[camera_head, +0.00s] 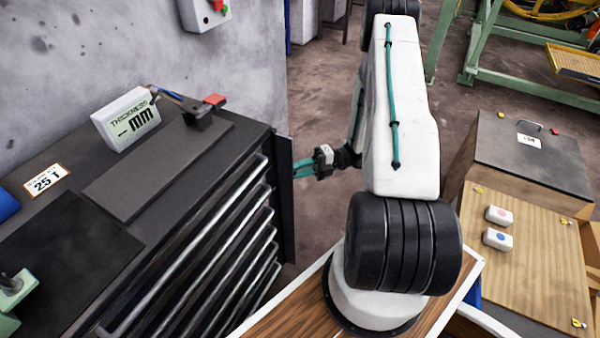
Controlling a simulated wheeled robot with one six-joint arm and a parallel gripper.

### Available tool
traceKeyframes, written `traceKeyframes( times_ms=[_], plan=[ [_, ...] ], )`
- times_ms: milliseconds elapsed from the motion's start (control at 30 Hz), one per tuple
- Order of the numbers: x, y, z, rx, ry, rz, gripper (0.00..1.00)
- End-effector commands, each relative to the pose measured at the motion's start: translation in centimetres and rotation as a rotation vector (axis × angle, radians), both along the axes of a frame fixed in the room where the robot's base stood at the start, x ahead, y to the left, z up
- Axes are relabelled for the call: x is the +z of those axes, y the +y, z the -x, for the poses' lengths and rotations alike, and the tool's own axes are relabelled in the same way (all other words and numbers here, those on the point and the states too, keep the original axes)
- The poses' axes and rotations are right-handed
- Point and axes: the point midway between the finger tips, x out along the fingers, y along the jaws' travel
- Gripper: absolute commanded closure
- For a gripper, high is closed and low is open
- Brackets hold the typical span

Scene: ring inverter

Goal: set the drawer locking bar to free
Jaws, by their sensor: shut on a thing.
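The drawer cabinet (190,250) stands at the left, with several drawers and long pale handles on its front. The drawer locking bar (284,200) is a dark upright strip at the right end of the drawer front. My gripper (297,169) has teal fingers and reaches left to the bar's outer edge, at its upper part. The fingers are shut on the bar; their exact contact is small and partly hard to make out. The lower part of the bar is in shadow.
A thickness display (127,118) and a gauge with a red block (214,100) stand on the cabinet top. A wooden board (530,250) with two small white blocks lies at the right. Open floor (325,215) lies between the cabinet and my arm.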

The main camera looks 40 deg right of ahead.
Motion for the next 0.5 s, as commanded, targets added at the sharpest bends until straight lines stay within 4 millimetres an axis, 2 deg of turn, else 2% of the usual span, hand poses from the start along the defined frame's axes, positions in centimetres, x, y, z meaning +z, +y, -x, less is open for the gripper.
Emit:
traceKeyframes(
  times_ms=[500],
  plan=[
    [-0.1, -0.3, -3.2, 0.493, -0.001, 0.004, 0.98]
  ],
)
